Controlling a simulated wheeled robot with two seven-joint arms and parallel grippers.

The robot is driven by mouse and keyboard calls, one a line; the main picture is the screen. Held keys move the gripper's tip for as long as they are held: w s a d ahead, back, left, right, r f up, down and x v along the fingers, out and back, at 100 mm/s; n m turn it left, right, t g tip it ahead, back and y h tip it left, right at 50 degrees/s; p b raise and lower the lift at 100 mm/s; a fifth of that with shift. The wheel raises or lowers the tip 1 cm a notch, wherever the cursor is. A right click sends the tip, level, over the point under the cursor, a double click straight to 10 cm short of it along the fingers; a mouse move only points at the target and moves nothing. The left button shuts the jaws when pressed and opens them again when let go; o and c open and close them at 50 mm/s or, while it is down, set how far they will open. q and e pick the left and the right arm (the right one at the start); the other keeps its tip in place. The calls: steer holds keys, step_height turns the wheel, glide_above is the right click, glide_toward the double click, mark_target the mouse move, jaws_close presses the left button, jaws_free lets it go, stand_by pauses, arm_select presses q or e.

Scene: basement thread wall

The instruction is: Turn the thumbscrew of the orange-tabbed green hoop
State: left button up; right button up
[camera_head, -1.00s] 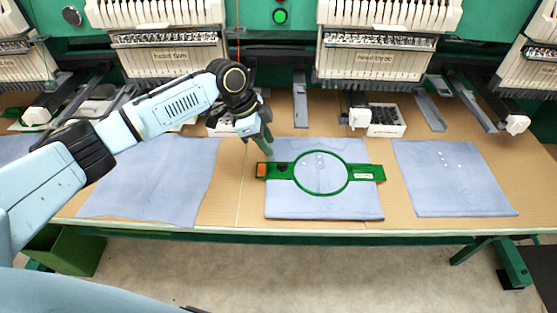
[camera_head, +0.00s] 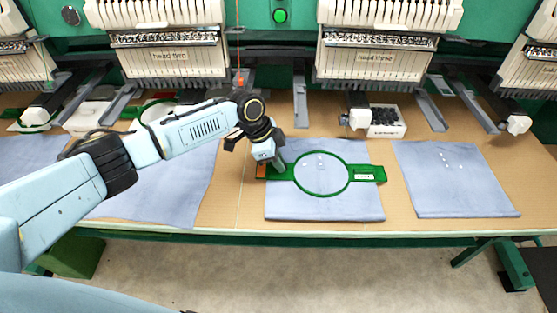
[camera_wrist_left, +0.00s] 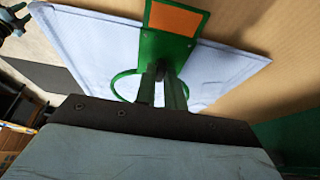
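The green hoop (camera_head: 348,173) lies on a folded blue cloth (camera_head: 324,208) on the table, with its orange tab (camera_head: 261,171) at the left end. The orange tab also shows at the top of the left wrist view (camera_wrist_left: 174,19). My left gripper (camera_head: 278,168) is down at the hoop's left arm, beside the orange tab. In the left wrist view its two fingers (camera_wrist_left: 160,78) stand close together with the dark thumbscrew (camera_wrist_left: 159,71) between their tips, and they look closed on it. In the head view the gripper hides the thumbscrew. My right gripper is out of view.
Another blue cloth (camera_head: 455,178) lies to the right and one (camera_head: 165,185) to the left under my arm. A white box of dark parts (camera_head: 386,122) stands behind the hoop. Embroidery heads (camera_head: 375,60) line the back. A green bin (camera_head: 75,255) is below the table.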

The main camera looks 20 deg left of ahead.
arm_select(q)
jaws_close()
